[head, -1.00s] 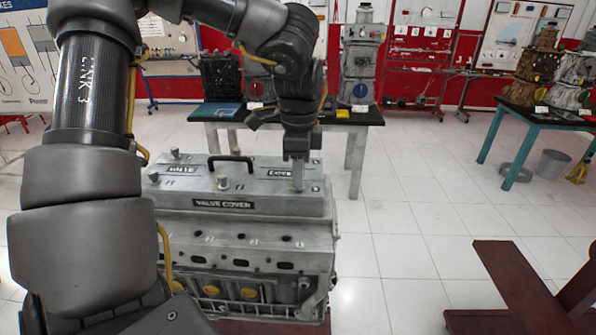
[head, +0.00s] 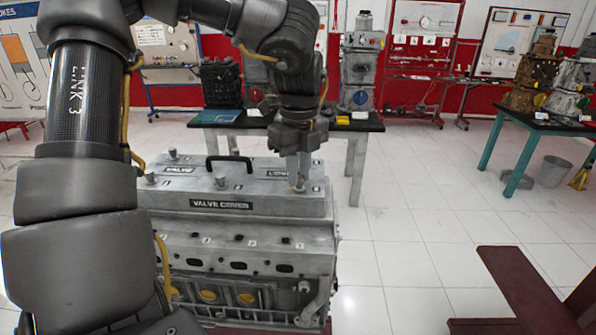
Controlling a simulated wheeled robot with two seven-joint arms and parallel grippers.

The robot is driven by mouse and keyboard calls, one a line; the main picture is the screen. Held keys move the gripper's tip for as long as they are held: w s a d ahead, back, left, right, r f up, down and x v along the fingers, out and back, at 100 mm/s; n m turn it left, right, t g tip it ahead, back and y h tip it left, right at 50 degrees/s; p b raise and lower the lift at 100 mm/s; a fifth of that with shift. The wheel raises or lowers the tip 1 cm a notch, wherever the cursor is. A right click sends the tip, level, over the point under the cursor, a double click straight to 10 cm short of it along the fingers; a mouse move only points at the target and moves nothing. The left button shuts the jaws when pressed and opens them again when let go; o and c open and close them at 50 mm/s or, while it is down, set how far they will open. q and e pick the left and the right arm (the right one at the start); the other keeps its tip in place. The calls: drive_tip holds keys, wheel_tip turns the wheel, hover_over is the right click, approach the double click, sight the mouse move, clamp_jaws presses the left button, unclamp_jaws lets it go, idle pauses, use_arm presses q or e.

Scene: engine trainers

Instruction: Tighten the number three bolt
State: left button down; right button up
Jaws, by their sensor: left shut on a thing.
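The grey engine block stands in front of me with the valve cover (head: 262,206) on top. The cover has a black handle (head: 229,160) and labels. One bolt (head: 220,181) stands at the middle of the cover, one (head: 150,177) at its left front, and one (head: 173,153) at its back left. My left gripper (head: 298,181) points straight down over the right end of the cover. Its fingers are shut on a bolt (head: 298,188) there, which they mostly hide. The number at that bolt is too small to read. My right gripper is not in view.
A table (head: 346,124) with engine parts stands behind the engine. A teal table (head: 530,119) with more parts and a grey bucket (head: 553,170) are at the right. A dark red stand (head: 522,286) is at the front right. The white floor between is clear.

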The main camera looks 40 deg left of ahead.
use_arm(q)
drive_tip(key=m, duration=0.6)
drive_tip(key=shift+m, duration=0.3)
drive_tip(key=m+p, duration=0.1)
drive_tip(key=m, duration=0.5)
drive_tip(key=m+p, duration=0.1)
drive_tip(key=m, duration=0.5)
drive_tip(key=shift+m, duration=0.4)
drive_tip(key=m+p, duration=0.1)
drive_tip(key=m, duration=0.2)
drive_tip(key=shift+m, duration=1.9)
drive_tip(key=c, duration=1.3)
unclamp_jaws()
drive_tip(key=shift+s+p, duration=0.1)
drive_tip(key=shift+p, duration=0.2)
drive_tip(key=shift+c, duration=0.2)
